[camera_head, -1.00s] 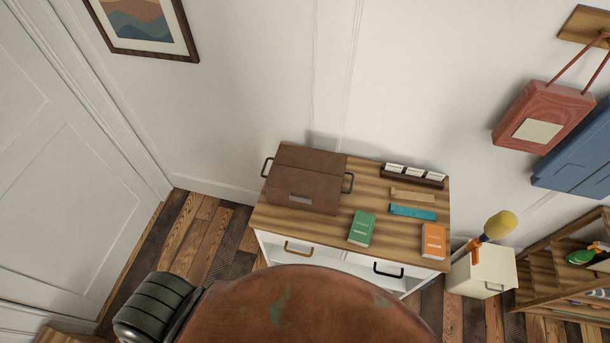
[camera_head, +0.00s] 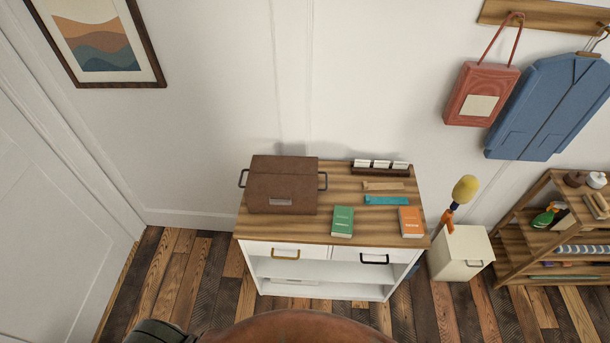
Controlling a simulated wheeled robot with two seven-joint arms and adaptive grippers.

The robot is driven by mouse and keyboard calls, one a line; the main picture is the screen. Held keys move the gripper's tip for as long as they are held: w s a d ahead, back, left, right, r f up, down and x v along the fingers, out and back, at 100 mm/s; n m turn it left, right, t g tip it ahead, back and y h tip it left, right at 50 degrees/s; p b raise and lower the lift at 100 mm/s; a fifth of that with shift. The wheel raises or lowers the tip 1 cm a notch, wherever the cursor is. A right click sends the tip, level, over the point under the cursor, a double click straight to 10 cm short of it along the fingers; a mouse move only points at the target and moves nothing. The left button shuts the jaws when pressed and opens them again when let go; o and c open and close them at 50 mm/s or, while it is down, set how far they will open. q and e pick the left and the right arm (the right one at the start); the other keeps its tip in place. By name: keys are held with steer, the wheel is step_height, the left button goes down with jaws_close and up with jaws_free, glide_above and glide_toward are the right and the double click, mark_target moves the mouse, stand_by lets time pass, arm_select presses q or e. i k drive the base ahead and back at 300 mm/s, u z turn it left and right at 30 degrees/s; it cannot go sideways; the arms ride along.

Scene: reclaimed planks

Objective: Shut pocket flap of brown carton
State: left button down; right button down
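The brown carton (camera_head: 283,188) stands at the back left of the wooden-topped cabinet (camera_head: 335,230). It has a dark handle on its left and right sides and a pale label plate on its front. Its top looks covered; I cannot tell a separate pocket flap or whether one stands open. Neither of my grippers is in view.
A green book (camera_head: 342,221) and an orange book (camera_head: 411,222) lie at the cabinet's front. A teal strip (camera_head: 387,200), a tan strip (camera_head: 383,186) and a card holder (camera_head: 380,168) lie behind. A white bin (camera_head: 461,253) and a wooden shelf (camera_head: 520,238) stand right.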

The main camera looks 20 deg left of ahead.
mark_target(271, 185)
steer(key=z, duration=1.2)
steer(key=i, duration=1.2)
steer(key=u, duration=1.95)
